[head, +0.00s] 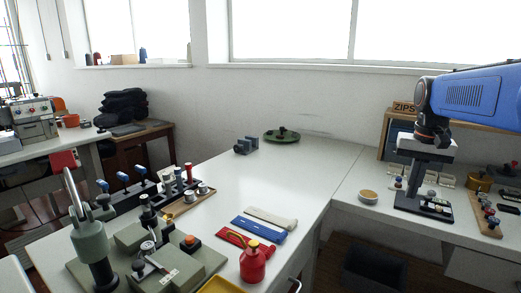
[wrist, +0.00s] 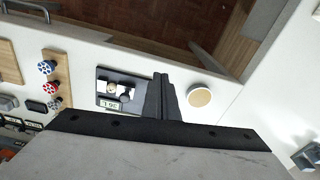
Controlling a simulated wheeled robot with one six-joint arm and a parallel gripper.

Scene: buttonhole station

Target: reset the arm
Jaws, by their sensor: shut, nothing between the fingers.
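My gripper (head: 416,184) hangs pointing down at the right of the head view, below the blue arm. Its dark fingers are together with nothing between them. In the wrist view the closed fingers (wrist: 158,78) stand in the middle of the picture. A black plate (head: 425,212) with small fittings lies on the right counter below my gripper. It also shows left of the fingers in the wrist view (wrist: 105,100). I cannot tell how far the fingertips are above the counter.
A round tan-topped dish (head: 368,195) sits beside the plate. A wooden rack marked ZIPS (head: 404,107) stands behind. A board with several knobs (head: 487,213) is at right. The middle table has clear room.

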